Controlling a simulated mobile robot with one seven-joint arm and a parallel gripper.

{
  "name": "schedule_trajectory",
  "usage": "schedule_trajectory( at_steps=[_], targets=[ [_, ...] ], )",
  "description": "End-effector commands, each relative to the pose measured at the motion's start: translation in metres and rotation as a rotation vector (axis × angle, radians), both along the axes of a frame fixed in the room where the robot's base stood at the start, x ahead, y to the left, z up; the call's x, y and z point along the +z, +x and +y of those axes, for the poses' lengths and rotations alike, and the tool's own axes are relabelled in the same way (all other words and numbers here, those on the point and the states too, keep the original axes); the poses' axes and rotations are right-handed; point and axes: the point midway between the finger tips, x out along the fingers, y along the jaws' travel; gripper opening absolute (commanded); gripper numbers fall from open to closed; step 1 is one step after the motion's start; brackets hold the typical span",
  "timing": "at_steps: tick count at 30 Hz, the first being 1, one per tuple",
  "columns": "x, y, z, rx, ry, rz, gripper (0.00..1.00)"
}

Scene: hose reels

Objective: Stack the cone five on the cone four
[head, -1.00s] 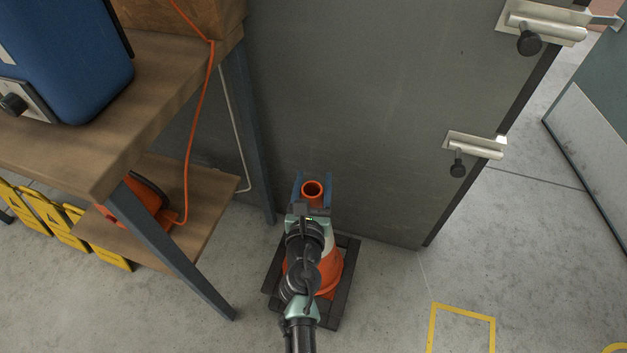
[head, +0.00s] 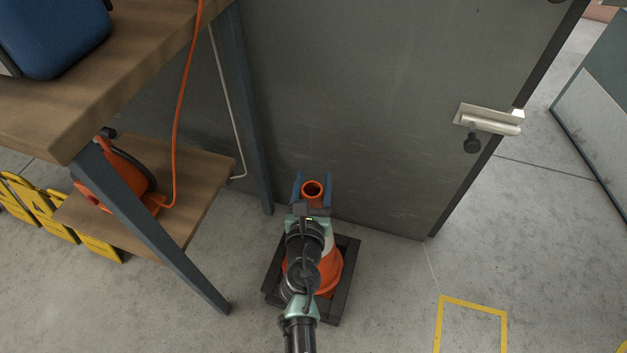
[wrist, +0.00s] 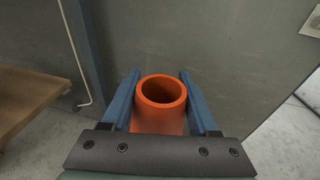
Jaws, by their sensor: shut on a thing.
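My gripper (head: 313,186) is shut on the top of an orange cone (head: 323,278) with a white band and a dark square base. The cone's open orange rim shows between the two blue fingers of my gripper (wrist: 162,104) in the wrist view. The cone is upright, and my arm hides much of its body in the head view. I cannot tell whether this is cone four or cone five, or whether its base touches the floor. No second cone shows apart from it.
A wooden bench (head: 120,75) with dark legs and a lower shelf (head: 150,195) stands at left. Yellow folded signs (head: 45,210) are beside it. A grey panel (head: 350,100) rises behind the cone. A yellow floor square (head: 473,302) lies at right on clear concrete.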

Motion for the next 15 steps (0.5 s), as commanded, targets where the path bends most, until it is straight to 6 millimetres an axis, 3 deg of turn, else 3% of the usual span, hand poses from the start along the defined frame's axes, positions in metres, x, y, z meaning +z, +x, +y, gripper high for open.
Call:
schedule_trajectory(
  at_steps=[15],
  targets=[
    [-0.043, 0.002, 0.000, 0.001, -0.002, -0.010, 0.00]
  ],
)
